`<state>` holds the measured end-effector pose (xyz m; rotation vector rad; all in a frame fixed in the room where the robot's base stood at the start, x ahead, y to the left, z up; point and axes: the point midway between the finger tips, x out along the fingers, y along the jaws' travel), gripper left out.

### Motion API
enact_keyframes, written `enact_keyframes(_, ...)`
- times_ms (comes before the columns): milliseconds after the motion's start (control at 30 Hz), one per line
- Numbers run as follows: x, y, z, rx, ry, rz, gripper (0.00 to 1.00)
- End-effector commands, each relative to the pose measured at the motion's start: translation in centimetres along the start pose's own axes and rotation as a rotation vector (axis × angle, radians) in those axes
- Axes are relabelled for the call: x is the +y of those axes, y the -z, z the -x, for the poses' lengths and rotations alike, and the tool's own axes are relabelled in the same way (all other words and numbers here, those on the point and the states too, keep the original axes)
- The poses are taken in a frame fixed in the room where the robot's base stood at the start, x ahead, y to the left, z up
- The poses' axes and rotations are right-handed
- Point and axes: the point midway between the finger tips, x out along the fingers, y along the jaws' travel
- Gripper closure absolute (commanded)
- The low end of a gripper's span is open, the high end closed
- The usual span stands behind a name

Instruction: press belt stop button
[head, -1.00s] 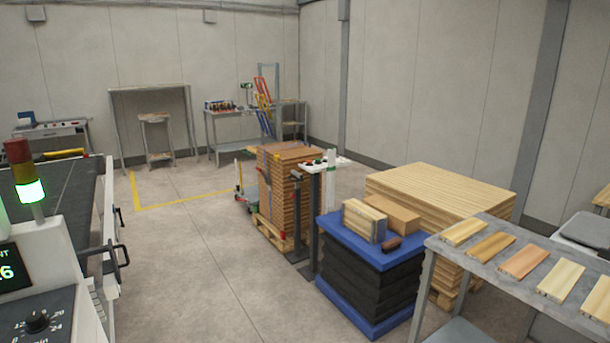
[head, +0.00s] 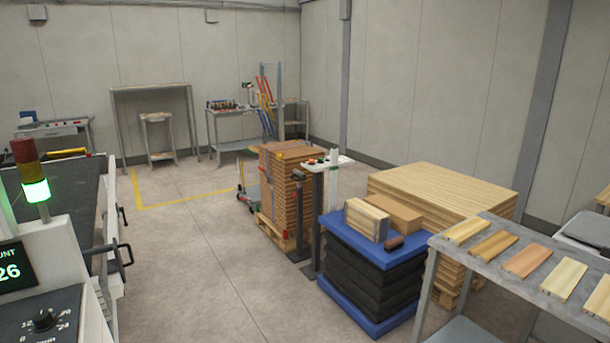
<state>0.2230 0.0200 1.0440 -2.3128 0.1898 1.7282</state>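No button clearly labelled as belt stop can be made out. A pedestal with a pale top plate (head: 328,162) stands in mid-floor; small red and green spots show on it, too small to identify. At the left edge is a machine with a dark belt (head: 65,205), a grey-white housing (head: 62,255) and a signal tower (head: 32,175) with its green lamp lit. Its panel has a display (head: 10,268) ending in "26" and a black dial (head: 43,321). My gripper is not in view.
A blue-topped lift table (head: 365,238) carries wooden blocks. Behind it are board stacks (head: 440,185) and a brown stack on a pallet (head: 290,190). A grey bench (head: 445,243) with wood samples stands at right. The floor (head: 195,260) between machine and lift table is clear.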

Motion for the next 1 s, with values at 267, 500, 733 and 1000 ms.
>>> enact_keyframes(267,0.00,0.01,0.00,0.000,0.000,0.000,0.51)
enact_keyframes(500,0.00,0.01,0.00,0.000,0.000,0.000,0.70)
enact_keyframes(733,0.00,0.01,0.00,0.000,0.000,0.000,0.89)
enact_keyframes(1000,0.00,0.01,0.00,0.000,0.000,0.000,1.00)
